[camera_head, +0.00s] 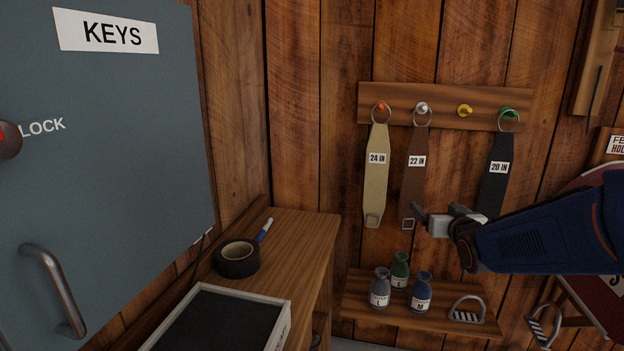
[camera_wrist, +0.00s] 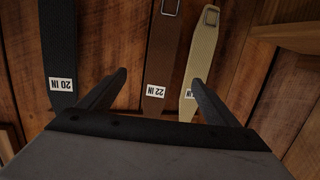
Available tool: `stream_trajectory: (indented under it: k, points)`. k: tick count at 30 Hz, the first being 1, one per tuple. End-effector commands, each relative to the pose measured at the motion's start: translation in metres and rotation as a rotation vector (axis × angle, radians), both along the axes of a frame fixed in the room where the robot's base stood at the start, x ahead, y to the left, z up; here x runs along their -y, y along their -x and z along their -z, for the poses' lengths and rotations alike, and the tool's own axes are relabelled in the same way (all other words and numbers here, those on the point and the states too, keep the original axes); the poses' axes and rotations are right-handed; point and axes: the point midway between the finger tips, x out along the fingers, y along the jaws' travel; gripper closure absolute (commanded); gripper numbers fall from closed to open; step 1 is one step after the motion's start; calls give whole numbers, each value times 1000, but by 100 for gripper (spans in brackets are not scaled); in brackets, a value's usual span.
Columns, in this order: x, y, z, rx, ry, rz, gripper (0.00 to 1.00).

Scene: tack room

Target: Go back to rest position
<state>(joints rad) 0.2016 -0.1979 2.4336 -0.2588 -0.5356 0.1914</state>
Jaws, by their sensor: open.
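My gripper (camera_head: 436,218) is on the right of the head view, its arm reaching in from the right edge. In the wrist view, my gripper (camera_wrist: 160,85) is open with nothing between its fingers. It is in front of the wall straps, near the lower end of the brown 22 IN strap (camera_head: 415,165). The tan 24 IN strap (camera_head: 376,185) hangs from the orange peg and the black 20 IN strap (camera_head: 495,185) from the green peg. The brown strap hangs from the white peg. The yellow peg (camera_head: 464,110) is bare.
Below is a small shelf (camera_head: 365,313) with several bottles, including a blue one (camera_head: 421,292), and a metal stirrup (camera_head: 467,309). At left are a grey KEYS cabinet (camera_head: 120,160) and a wooden bench (camera_head: 300,235) with black tape (camera_head: 237,258), a blue marker (camera_head: 264,230) and a framed board (camera_head: 215,325).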

Motion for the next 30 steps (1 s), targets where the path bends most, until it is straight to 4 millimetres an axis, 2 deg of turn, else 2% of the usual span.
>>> stream_trajectory:
  k: [11, 17, 24, 27, 30]
  points:
    - [-28, 117, 38, -389, -7, 48, 16]
    - [-48, 196, 64, -604, -22, 36, 16]
    - [-72, 297, 91, -852, -37, -11, 16]
    - [-79, 330, 99, -930, -40, -32, 16]
    - [-84, 351, 104, -982, -43, -48, 16]
